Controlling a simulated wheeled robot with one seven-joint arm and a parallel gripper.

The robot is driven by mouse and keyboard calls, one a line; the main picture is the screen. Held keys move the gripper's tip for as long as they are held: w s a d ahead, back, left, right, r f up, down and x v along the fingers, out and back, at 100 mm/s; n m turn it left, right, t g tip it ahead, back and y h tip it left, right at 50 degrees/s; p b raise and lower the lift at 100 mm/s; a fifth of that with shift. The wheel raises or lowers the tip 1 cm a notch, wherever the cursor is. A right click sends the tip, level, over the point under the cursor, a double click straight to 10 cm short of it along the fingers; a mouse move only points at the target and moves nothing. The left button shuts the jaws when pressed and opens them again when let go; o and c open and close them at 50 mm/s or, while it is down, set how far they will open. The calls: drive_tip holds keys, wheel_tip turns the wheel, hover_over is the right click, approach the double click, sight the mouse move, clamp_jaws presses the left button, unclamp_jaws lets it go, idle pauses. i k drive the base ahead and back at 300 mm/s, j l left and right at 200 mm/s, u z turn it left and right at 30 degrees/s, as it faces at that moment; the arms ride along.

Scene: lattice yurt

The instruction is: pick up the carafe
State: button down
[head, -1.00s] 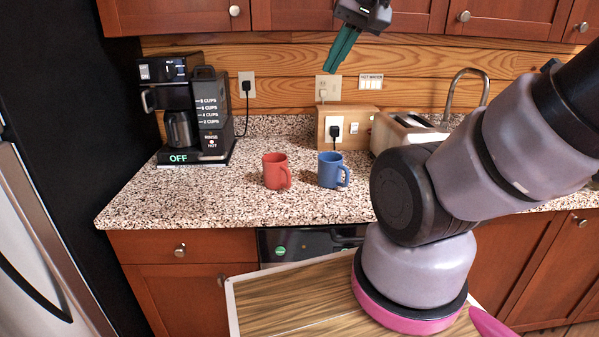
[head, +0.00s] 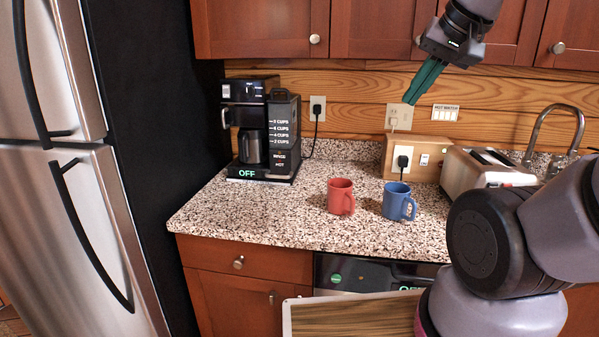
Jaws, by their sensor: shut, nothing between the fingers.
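The carafe (head: 250,146) is a dark metallic pot. It stands inside the black coffee maker (head: 283,135) on the left part of the counter, under the brewing head. The coffee maker's front edge shows a lit "OFF". My gripper (head: 417,101) has green fingers that are shut and empty. It hangs high in front of the wooden back wall, to the right of and above the coffee maker, well apart from the carafe.
A red mug (head: 341,196) and a blue mug (head: 397,201) stand on the speckled counter (head: 245,215). A toaster (head: 470,168) and faucet are at the right. A steel fridge (head: 85,200) stands at the left. The counter before the coffee maker is clear.

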sight(252, 141)
drive_tip(key=i+j+z, duration=0.1)
drive_tip(key=j, duration=0.35)
drive_tip(key=i+j+z, duration=0.15)
drive_tip(key=j, duration=0.3)
drive_tip(key=i+j+z, duration=0.1)
drive_tip(key=j, duration=0.4)
drive_tip(key=i+j+z, duration=0.1)
drive_tip(key=j, duration=0.35)
